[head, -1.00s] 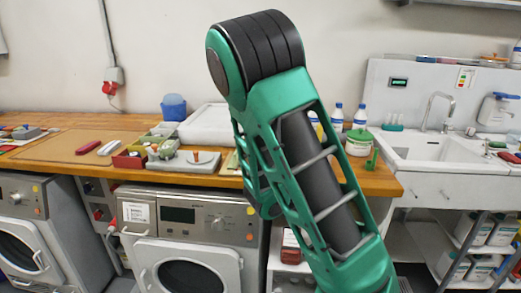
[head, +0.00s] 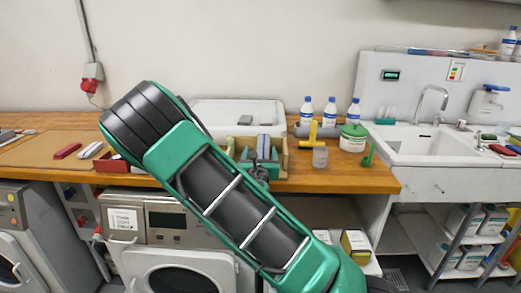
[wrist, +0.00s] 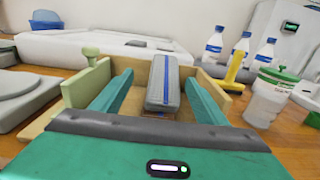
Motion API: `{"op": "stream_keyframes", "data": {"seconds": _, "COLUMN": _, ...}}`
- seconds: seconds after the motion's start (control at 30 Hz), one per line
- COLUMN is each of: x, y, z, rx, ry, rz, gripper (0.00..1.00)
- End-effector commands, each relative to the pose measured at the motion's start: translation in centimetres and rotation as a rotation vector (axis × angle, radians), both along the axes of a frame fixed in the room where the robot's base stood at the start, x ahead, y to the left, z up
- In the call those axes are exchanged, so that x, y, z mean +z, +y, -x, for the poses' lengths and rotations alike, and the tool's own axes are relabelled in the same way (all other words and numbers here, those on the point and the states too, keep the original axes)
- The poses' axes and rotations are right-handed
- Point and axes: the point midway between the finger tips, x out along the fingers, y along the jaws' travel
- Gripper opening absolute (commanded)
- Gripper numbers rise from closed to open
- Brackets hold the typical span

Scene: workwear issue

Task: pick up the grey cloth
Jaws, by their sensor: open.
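The grey cloth (wrist: 163,84) looks like a folded, block-like bundle with a blue stripe along it. It stands in a small wooden box (wrist: 222,75) in the wrist view. In the head view the cloth (head: 263,143) shows above my fingers, in the box (head: 281,160) on the wooden counter. My gripper (wrist: 157,79) is open, with one teal finger on each side of the cloth. Gaps show between the fingers and the cloth. In the head view my gripper (head: 259,168) is at the box, partly hidden by my arm.
A white tray (head: 213,111) lies behind the box. To the right stand several bottles (head: 330,112), a yellow-handled tool (head: 312,140), a clear jar (head: 320,157) and a green-lidded tub (head: 353,138). Further right is a sink (head: 435,146). The counter's front edge is clear right of the box.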

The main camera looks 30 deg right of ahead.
Motion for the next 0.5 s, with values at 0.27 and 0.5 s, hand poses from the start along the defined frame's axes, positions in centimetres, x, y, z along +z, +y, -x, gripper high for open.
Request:
{"op": "stream_keyframes", "data": {"seconds": 0.27, "x": 0.0, "y": -1.4, "z": -1.6, "rx": -0.001, "ry": -0.003, "rz": -0.001, "gripper": 0.67}}
{"op": "stream_keyframes", "data": {"seconds": 0.5, "x": 0.0, "y": -3.3, "z": -4.0, "rx": 0.000, "ry": -0.003, "rz": -0.001, "gripper": 0.67}}
